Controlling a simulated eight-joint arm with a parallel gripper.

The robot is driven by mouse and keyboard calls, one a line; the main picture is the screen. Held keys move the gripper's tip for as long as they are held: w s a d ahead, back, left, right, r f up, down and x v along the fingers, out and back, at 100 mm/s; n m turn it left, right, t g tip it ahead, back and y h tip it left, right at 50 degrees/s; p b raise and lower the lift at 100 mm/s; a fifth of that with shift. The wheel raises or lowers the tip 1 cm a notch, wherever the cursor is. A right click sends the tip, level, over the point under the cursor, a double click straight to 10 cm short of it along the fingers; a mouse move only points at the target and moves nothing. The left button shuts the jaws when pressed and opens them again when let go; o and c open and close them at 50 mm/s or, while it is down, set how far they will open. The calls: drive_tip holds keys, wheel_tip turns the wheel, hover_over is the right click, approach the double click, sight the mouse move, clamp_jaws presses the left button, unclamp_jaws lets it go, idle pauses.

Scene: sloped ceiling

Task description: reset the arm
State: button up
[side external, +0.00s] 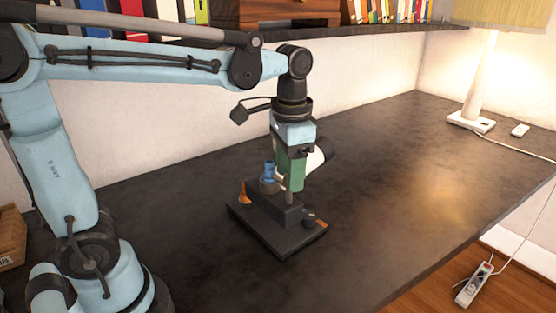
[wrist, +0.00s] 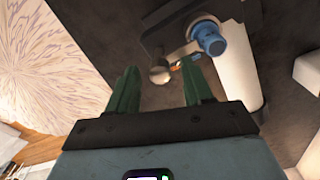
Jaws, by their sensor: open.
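My gripper (side external: 290,183) points down over a dark stepped fixture (side external: 272,230) on the black table. Its green fingers also show in the wrist view (wrist: 158,68), spread apart with nothing clearly held between them. The fixture carries a blue-topped part (side external: 268,171), a small orange piece (side external: 244,192) at its left, and a small dark knob (side external: 309,216) at its right. The blue part (wrist: 209,40) and a rounded metallic knob (wrist: 159,75) lie beyond the fingertips in the wrist view. Whether the fingers touch the fixture cannot be told.
A white cylindrical thing (side external: 317,158) shows just behind my gripper. A lit lamp (side external: 474,80) and a small white object (side external: 520,130) stand at the back right. A shelf with books (side external: 390,12) runs along the wall. The table's right side is clear.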

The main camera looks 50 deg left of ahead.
drive_tip(key=n, duration=0.7)
drive_tip(key=shift+n, duration=0.4)
drive_tip(key=n, duration=0.4)
drive_tip(key=shift+n, duration=1.8)
